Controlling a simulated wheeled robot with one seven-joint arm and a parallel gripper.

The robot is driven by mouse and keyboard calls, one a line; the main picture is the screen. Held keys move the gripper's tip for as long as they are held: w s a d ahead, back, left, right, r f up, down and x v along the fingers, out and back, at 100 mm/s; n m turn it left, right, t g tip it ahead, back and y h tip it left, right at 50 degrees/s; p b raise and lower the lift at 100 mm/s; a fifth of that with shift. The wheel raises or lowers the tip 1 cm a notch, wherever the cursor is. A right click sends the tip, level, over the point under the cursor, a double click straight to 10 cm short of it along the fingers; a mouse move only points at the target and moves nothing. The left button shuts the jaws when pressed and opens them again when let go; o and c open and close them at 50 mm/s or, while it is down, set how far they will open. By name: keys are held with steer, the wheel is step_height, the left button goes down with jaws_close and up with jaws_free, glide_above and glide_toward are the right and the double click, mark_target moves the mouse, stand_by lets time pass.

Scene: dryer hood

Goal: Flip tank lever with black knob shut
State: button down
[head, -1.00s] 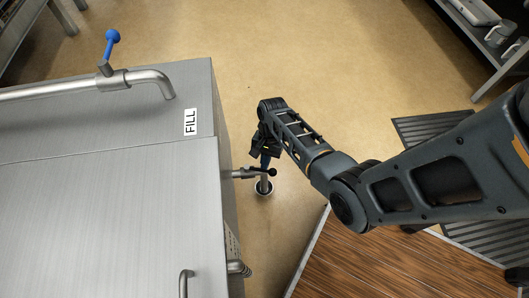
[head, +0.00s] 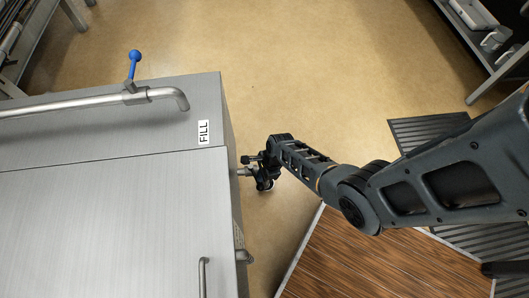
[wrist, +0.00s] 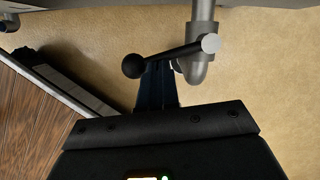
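A handle (head: 203,277) stands at the front. A wooden platform (head: 390,265) and a dark slatted mat (head: 430,133) lie right.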

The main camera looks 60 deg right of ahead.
steer(key=shift+w+a+m+p, duration=0.2)
steer(key=shift+a+m+p, duration=0.3)
steer(key=shift+a, duration=0.15)
stand_by(0.4)
steer(key=s+d+r+p, duration=0.2)
steer(key=r+p, duration=0.1)
steer(key=r, duration=0.2)
steer(key=s+d+r+p, duration=0.2)
steer(key=r+p, duration=0.1)
steer(key=r, duration=0.2)
steer(key=shift+s+d+r, duration=0.2)
steer(key=shift+s+d, duration=0.15)
steer(key=shift+s, duration=0.05)
